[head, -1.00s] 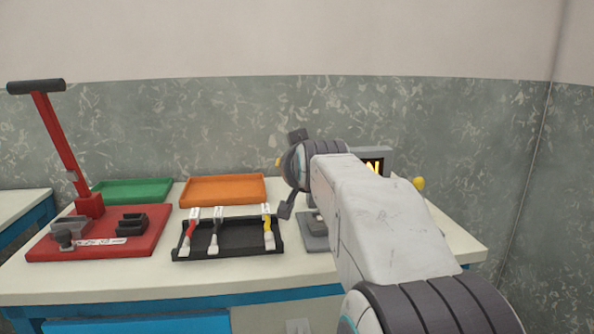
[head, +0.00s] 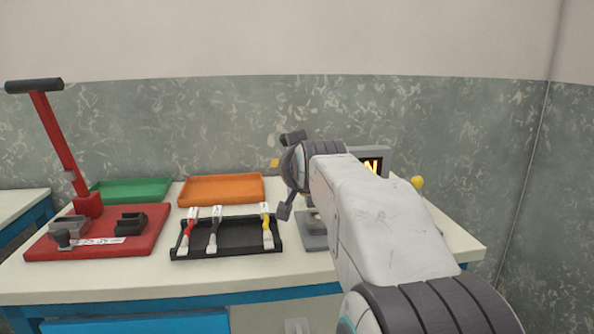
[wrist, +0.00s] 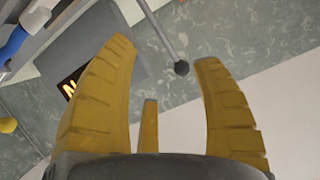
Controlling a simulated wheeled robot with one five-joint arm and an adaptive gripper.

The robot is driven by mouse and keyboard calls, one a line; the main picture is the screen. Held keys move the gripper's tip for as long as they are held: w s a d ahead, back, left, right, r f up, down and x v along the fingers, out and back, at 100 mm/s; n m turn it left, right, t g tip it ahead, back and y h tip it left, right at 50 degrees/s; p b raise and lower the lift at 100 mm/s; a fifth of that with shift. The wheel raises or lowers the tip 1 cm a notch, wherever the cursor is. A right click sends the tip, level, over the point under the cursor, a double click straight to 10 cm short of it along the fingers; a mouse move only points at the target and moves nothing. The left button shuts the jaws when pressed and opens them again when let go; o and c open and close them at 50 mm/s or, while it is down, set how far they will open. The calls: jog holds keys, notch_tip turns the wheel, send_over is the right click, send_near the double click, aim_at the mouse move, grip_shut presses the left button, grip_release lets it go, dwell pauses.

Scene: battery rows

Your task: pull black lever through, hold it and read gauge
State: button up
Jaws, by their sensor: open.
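In the wrist view a thin grey rod with a black ball knob (wrist: 181,68), the black lever, reaches in from the top. Its knob lies between the fingertips of my gripper (wrist: 165,56) in the picture, closer to the right finger; how far off in depth I cannot tell. The yellow fingers are spread and hold nothing.
A yellow knob (head: 417,183) stands right of the box. Left of my arm are a black tray (head: 230,251) with tagged cables, an orange tray (head: 222,190), a green tray (head: 130,190) and a red base (head: 150,242) with a tall red lever (head: 55,140).

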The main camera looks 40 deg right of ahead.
jog(key=shift+r, duration=0.1)
jog(key=v, duration=1.2)
dwell(0.4)
